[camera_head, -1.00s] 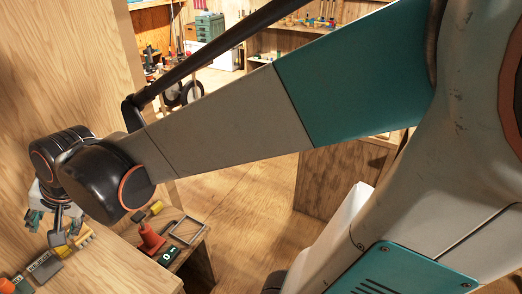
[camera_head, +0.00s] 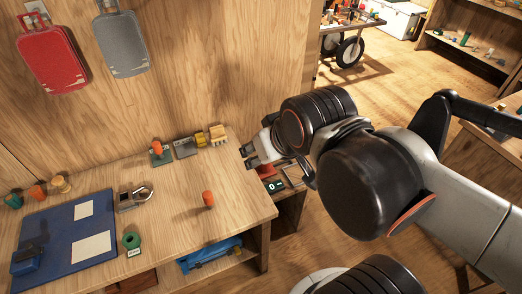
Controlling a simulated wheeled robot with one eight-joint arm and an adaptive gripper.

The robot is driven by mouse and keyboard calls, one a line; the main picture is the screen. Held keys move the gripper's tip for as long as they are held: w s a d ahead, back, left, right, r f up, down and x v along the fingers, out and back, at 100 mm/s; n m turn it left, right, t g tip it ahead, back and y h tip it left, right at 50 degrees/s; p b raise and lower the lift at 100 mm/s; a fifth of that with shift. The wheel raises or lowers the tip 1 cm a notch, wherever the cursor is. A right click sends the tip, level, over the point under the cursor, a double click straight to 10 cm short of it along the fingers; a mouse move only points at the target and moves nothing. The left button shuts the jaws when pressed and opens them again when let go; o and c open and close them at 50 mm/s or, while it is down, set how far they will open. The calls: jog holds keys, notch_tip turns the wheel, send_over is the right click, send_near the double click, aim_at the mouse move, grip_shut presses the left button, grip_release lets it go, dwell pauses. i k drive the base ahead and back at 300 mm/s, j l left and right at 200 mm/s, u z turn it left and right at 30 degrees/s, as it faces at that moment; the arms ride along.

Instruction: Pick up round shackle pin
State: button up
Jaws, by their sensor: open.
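A grey metal shackle-like piece with a curved bow (camera_head: 134,196) lies on the wooden workbench (camera_head: 175,215), just right of the blue mat. It is small in the view, and I cannot clearly make out a separate round pin. My gripper (camera_head: 250,158) is at the right, beyond the bench's right end, with its fingers apart and pointing left toward the bench. It appears empty and is well away from the shackle piece. The wrist hides part of the gripper.
A blue mat (camera_head: 40,226) with papers covers the bench's left. An orange-topped piece (camera_head: 208,199) stands between shackle piece and gripper. A green roll (camera_head: 131,241) sits near the front edge. Several small items line the back. Red (camera_head: 55,60) and grey (camera_head: 122,45) cases hang above.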

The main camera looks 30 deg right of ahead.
aim_at(207, 195)
jog(key=u, duration=1.3)
jog(key=z, duration=0.85)
jog(key=i+j, duration=0.1)
jog(key=j, duration=0.6)
